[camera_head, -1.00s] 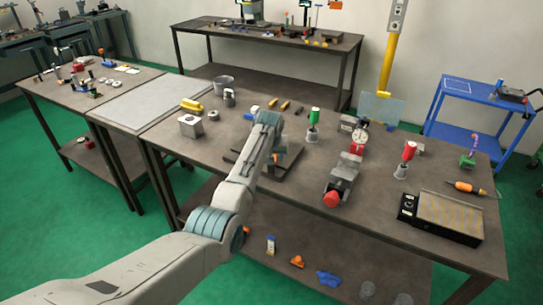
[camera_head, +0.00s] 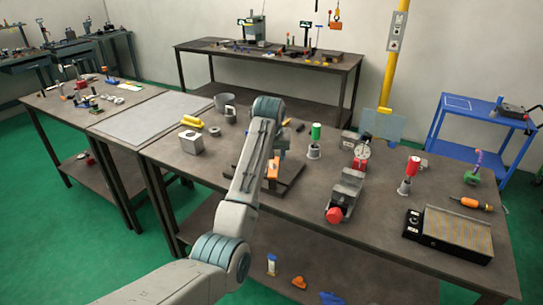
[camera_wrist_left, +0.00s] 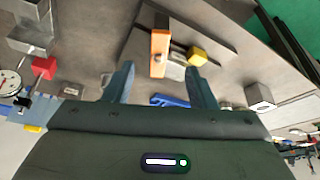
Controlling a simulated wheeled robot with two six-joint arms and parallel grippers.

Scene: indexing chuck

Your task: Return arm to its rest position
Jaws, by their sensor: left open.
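My left arm (camera_head: 255,165) comes in from the bottom left of the head view and reaches up over the workbench. Its forearm hides my left gripper there. In the left wrist view my left gripper (camera_wrist_left: 160,68) is open, its two fingers apart with nothing held between them. Beyond the fingertips is an orange block (camera_wrist_left: 160,52) on a dark plate (camera_wrist_left: 135,52), with a yellow knob (camera_wrist_left: 197,56) at its side. In the head view the orange block (camera_head: 273,168) and plate (camera_head: 288,183) are partly hidden by my arm. My right gripper is not in view.
On the bench (camera_head: 300,215), a grey vise with a red end (camera_head: 345,193) stands right of the plate, and a dial gauge (camera_head: 362,151) stands behind it. A square metal block (camera_head: 191,142) stands to the left.

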